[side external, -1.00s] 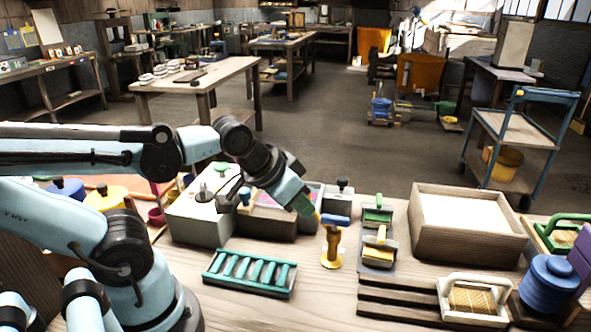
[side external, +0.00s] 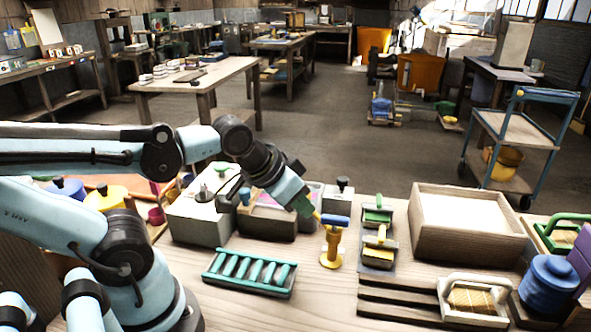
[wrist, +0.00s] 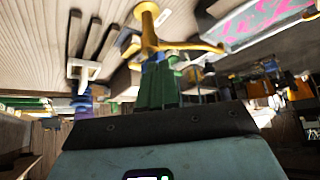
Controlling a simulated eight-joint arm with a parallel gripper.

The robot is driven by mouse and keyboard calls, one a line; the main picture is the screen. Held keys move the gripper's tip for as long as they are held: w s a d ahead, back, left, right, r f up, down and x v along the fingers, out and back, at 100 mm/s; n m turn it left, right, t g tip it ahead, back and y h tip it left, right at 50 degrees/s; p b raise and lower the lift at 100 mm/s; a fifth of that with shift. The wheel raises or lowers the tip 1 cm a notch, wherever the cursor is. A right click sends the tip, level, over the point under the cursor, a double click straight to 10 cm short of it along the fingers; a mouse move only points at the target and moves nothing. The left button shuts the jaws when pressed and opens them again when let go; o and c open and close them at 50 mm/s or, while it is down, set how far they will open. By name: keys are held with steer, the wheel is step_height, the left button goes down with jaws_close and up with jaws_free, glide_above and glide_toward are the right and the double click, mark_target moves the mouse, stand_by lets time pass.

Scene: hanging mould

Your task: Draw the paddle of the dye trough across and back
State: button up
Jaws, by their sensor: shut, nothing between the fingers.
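The dye trough (side external: 268,226) is a dark box behind the middle of the bench, with a pink marbled surface. Its marbled pink and teal surface (wrist: 265,18) shows at the top right of the wrist view. A small teal knob (side external: 244,198) stands at its left end; I cannot tell if it is the paddle's handle. My gripper (side external: 307,212) has green fingers, shut and empty, at the trough's front right. The fingers (wrist: 158,85) also show in the wrist view. They are close to a yellow stand with a blue top (side external: 335,222); contact is unclear. My wrist hides part of the trough.
A teal slatted rack (side external: 249,273) lies in front. Green and yellow handled blocks (side external: 378,250) stand right of the yellow stand, with a large wooden box (side external: 468,245) beyond. A grey box (side external: 200,220) is left of the trough. Bare bench lies around the rack.

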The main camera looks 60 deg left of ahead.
steer(key=shift+o, duration=1.1)
steer(key=shift+a, duration=0.2)
steer(key=o, duration=0.7)
steer(key=a+r+g, duration=0.1)
steer(key=a, duration=0.1)
steer(key=a+r+g, duration=0.1)
steer(key=a, duration=0.1)
steer(key=a+r+g+y, duration=0.1)
steer(key=a, duration=0.2)
steer(key=shift+r, duration=0.1)
step_height(320, 180, up, 4)
steer(key=r+g+h, duration=0.1)
steer(key=g, duration=0.3)
glide_above(245, 190)
steer(key=shift+f, duration=6.25)
jaws_close()
